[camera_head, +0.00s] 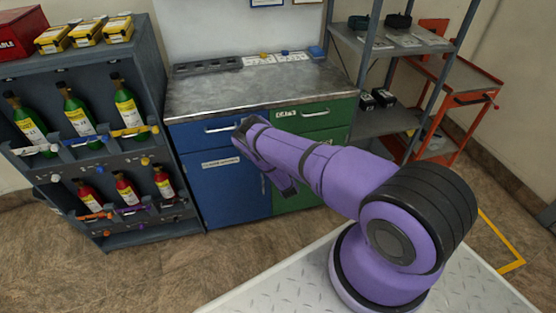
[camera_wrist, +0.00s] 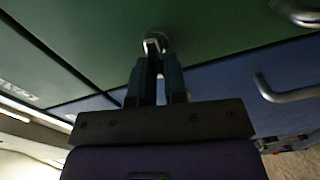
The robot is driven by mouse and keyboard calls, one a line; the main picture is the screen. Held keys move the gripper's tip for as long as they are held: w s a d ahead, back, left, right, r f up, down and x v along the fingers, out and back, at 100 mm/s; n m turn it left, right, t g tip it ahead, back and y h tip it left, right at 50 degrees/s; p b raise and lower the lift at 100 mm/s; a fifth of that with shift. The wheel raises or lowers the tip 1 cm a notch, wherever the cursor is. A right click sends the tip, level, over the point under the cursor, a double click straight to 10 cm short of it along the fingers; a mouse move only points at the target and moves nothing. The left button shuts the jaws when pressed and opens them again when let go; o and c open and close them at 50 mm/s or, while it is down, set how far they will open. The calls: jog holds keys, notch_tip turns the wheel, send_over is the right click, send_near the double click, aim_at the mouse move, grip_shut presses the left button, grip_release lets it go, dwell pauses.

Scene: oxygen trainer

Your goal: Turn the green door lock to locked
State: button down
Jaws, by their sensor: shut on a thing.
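The green door (camera_head: 291,200) is the lower right front of the workbench cabinet, largely hidden behind my purple arm in the head view. In the wrist view the green door (camera_wrist: 215,22) fills the top. Its round metal lock (camera_wrist: 155,41) stands out from the green panel near the seam with the blue front. My gripper (camera_wrist: 157,75) is in front of the lock, its two dark fingers close together and shut on the lock's small knob. The fingers hide part of the knob, so its exact turn is hard to tell. The head view hides the lock and fingers.
A blue door (camera_head: 231,185) with a bar handle is left of the green one. A green drawer (camera_head: 318,118) is above. In the wrist view, a metal handle (camera_wrist: 285,92) is near the fingers. A bottle rack (camera_head: 93,155) stands left, grey shelves (camera_head: 392,125) right.

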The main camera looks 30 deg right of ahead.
jog(key=shift+f+n, duration=0.25)
jog(key=shift+n, duration=0.85)
jog(key=c, duration=1.2)
grip_release()
jog(key=shift+o, duration=0.2)
jog(key=shift+s, duration=0.1)
jog(key=v, duration=1)
jog(key=shift+s, duration=0.35)
jog(key=shift+a, duration=0.1)
